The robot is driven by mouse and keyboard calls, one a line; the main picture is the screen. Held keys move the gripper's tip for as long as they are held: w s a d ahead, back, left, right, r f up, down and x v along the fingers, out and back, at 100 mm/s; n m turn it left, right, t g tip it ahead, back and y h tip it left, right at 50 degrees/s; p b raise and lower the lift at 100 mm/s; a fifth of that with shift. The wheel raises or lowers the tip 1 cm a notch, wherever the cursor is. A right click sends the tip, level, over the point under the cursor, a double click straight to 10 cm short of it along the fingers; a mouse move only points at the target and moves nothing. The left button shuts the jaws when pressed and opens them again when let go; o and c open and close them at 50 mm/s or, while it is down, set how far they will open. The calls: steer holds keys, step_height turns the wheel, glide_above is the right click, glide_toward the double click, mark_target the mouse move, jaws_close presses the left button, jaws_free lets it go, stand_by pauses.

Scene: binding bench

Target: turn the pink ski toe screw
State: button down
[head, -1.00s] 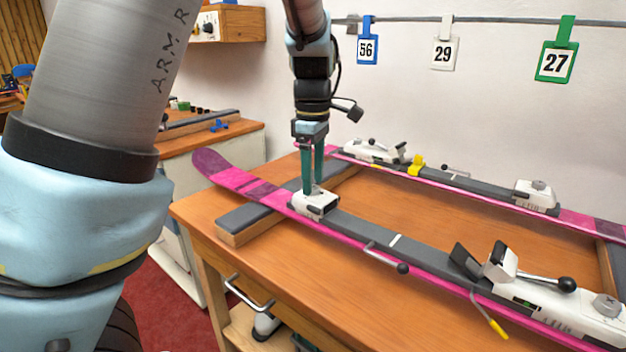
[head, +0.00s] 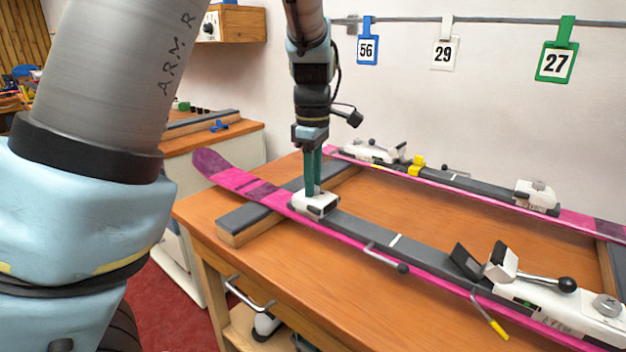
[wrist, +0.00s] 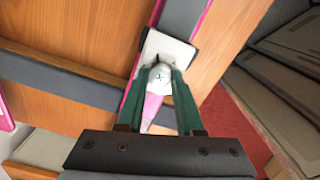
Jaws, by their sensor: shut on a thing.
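The near pink ski (head: 345,240) lies on the bench with its tip at the upper left. Its white toe piece (head: 322,207) sits at the front end of a grey plate. In the wrist view the toe screw (wrist: 160,78) is a round pale head with a small cross mark. My gripper (head: 312,191) points straight down onto the toe piece. Its green fingers stand on both sides of the screw head and are shut on it. In the head view the fingers hide the screw.
A second pink ski (head: 590,226) lies behind, parallel. The near ski's heel piece (head: 545,295) has a raised lever at the lower right. A yellow-tipped lever (head: 490,318) hangs at the front edge. Numbered tags (head: 555,62) hang on the wall rail. Bare bench top (head: 430,220) lies between the skis.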

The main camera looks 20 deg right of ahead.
steer(key=shift+m, duration=0.3)
steer(key=shift+r+m+p, duration=0.1)
steer(key=shift+m+p, duration=0.55)
steer(key=shift+m, duration=0.25)
steer(key=m+p, duration=0.1)
steer(key=m, duration=0.2)
steer(key=m+p, duration=0.1)
steer(key=m, duration=0.5)
steer(key=shift+m+p, duration=0.3)
steer(key=shift+m, duration=0.1)
steer(key=m+p, duration=0.1)
steer(key=m, duration=0.5)
steer(key=m+p, duration=0.1)
steer(key=m, duration=0.4)
steer(key=shift+p, duration=0.3)
steer(key=shift+m, duration=0.5)
steer(key=c, duration=0.6)
jaws_free()
steer(key=shift+o, duration=0.2)
